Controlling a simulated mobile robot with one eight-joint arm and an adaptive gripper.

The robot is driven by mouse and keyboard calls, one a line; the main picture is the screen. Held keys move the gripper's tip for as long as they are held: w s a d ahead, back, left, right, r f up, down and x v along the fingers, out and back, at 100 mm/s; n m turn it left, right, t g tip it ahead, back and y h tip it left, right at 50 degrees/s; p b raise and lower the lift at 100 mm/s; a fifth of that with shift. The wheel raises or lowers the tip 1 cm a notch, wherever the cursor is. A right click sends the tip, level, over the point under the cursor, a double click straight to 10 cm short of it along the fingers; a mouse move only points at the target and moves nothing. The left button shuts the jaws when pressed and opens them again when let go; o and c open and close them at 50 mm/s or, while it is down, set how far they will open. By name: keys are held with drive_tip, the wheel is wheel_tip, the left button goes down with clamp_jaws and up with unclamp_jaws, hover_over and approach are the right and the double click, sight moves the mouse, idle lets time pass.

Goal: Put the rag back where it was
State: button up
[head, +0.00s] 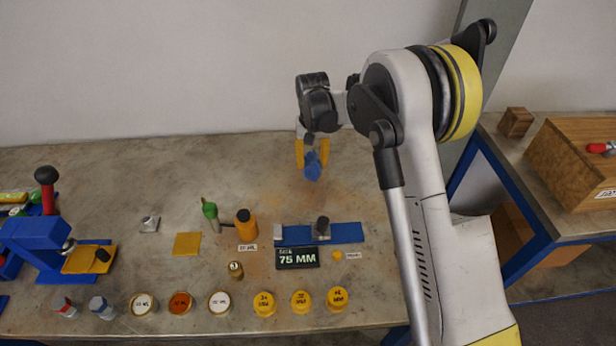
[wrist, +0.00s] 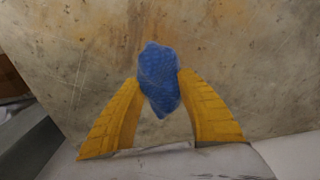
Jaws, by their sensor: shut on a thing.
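The rag is a crumpled blue cloth (head: 312,170), held in the air over the back part of the bench. It also shows in the wrist view (wrist: 159,80), pinched between two yellow fingers. My gripper (head: 312,158) is shut on it, with the cloth sticking out past the fingertips. In the wrist view my gripper (wrist: 160,88) has bare bench top beyond the rag. The height of the rag above the bench is hard to tell.
The workbench (head: 110,170) is clear at the back.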

sight(309, 161)
drive_tip(key=shift+w+a+f, duration=0.1)
drive_tip(key=shift+a+f, duration=0.35)
drive_tip(key=shift+f+b, duration=0.9)
drive_tip(key=shift+f, duration=0.9)
drive_tip(key=shift+f, duration=0.1)
drive_tip(key=o, duration=1.1)
drive_tip(key=shift+o, duration=0.2)
wheel_tip(309, 161, up, 12)
drive_tip(key=p, duration=0.4)
drive_tip(key=shift+r, duration=0.2)
